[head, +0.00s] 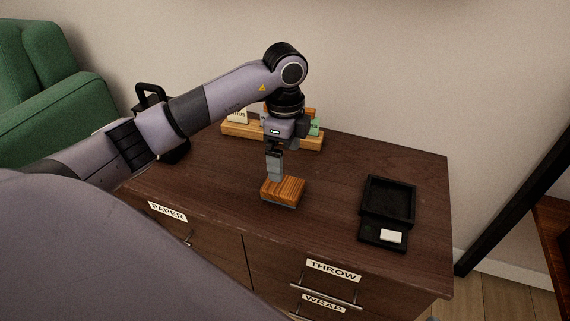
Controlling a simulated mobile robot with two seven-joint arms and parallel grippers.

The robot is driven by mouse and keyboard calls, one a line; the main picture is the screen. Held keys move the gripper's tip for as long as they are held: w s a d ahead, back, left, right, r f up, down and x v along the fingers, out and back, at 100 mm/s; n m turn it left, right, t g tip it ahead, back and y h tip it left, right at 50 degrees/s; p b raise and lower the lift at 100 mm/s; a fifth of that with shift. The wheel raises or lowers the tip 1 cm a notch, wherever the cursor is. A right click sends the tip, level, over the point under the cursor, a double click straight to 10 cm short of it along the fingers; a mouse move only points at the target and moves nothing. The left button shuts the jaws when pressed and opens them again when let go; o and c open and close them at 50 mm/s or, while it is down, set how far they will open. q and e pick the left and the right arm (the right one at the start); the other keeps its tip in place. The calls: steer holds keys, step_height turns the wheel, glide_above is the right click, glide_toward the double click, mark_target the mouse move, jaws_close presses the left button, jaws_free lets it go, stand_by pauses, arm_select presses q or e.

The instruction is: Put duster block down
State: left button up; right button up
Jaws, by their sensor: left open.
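The duster block (283,191) is a striped wooden block with a grey underside. It rests on the dark brown cabinet top (335,180), near the front edge. My left gripper (275,178) points down at the block's back left part, with its fingertips at or just over the block. Its jaws are open; the view does not show clearly whether a finger still touches the block. My right gripper is not in view.
A black tray (363,216) with a white piece (391,236) stands at the right. A wooden rack (240,131) with cards is behind my gripper. Drawers labelled PAPER (167,211), THROW (333,270) and WRAP are in front. The top between block and tray is clear.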

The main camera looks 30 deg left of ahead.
arm_select(q)
steer(key=s+d+m+g+h, duration=0.1)
steer(key=s+d+m+h, duration=0.25)
steer(key=d, duration=0.55)
steer(key=s+d+m+h, duration=0.3)
steer(key=d+h, duration=0.2)
steer(key=d, duration=0.4)
steer(key=s+d+r+n+t+h, duration=0.25)
steer(key=d+r+t+h, duration=0.35)
steer(key=d+r+h, duration=0.5)
steer(key=w+a+f+n+t+y, duration=0.3)
steer(key=a+f+n+t+y, duration=0.3)
steer(key=a+n+t+y, duration=0.6)
steer(key=s+d+f+n+g+y, duration=0.1)
steer(key=s+f+n+g, duration=0.3)
steer(key=s+f, duration=0.4)
step_height(320, 180, down, 4)
steer(key=shift+n+g+p, duration=0.3)
steer(key=shift+g+p, duration=0.05)
steer(key=shift+g, duration=0.35)
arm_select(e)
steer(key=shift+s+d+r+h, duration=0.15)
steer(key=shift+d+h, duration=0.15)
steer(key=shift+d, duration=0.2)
